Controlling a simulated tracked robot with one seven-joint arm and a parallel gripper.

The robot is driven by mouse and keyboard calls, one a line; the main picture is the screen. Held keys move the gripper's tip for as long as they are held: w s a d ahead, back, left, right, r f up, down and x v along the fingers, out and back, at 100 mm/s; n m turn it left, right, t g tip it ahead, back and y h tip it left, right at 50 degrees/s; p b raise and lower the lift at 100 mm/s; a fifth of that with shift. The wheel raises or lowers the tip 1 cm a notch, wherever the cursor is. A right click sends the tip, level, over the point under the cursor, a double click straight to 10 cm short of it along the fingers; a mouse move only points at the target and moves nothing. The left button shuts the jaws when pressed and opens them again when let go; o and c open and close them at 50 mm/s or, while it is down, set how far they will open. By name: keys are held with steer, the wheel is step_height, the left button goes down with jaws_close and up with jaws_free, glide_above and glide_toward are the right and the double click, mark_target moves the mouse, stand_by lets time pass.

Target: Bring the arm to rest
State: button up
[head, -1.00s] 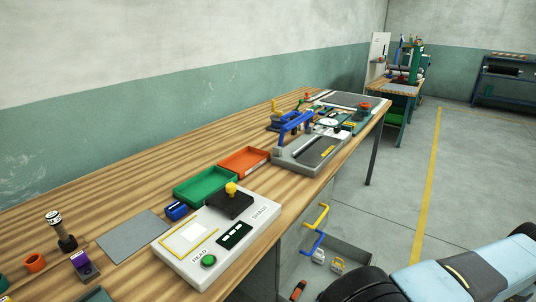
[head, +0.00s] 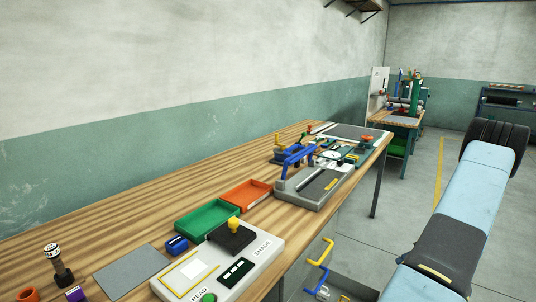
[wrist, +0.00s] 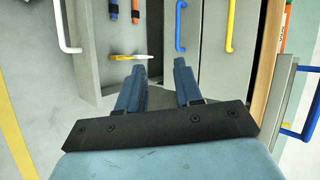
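My gripper (wrist: 159,68) shows in the wrist view. Its two blue-grey fingers stand apart with nothing between them. Past the fingertips are grey drawer fronts with a white handle (wrist: 63,28), a blue handle (wrist: 180,24) and a yellow handle (wrist: 231,24). The fingers appear clear of them, though the exact gap is hard to judge. My light-blue arm rises along the right side of the head view. The gripper itself cannot be made out there.
The wooden bench (head: 120,222) runs along the wall. It carries a grey control box (head: 262,247), a green tray (head: 207,219), an orange tray (head: 246,194) and a clamp fixture (head: 312,187). Open floor (head: 407,205) lies between bench and arm.

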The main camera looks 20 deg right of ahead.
steer(key=w+a+r+n+g+h, duration=0.2)
steer(key=w+a+r+h, duration=0.15)
steer(key=a+r, duration=1)
steer(key=w+a+r+n+g+h, duration=0.2)
steer(key=w+a+r, duration=0.2)
steer(key=a+r, duration=0.9)
steer(key=s+a+r+t+h, duration=0.1)
steer(key=s+a+r+h, duration=0.15)
steer(key=a+r, duration=0.3)
steer(key=s+a+r+t+h, duration=0.1)
steer(key=s+a+r, duration=0.3)
steer(key=r, duration=0.3)
steer(key=s+a+r+n+t+h, duration=0.1)
steer(key=s+a+r+n+t, duration=0.1)
steer(key=s+a, duration=0.6)
steer(key=shift+s+a+r+t, duration=0.15)
steer(key=shift+s+r+t, duration=0.75)
steer(key=shift+s, duration=1.25)
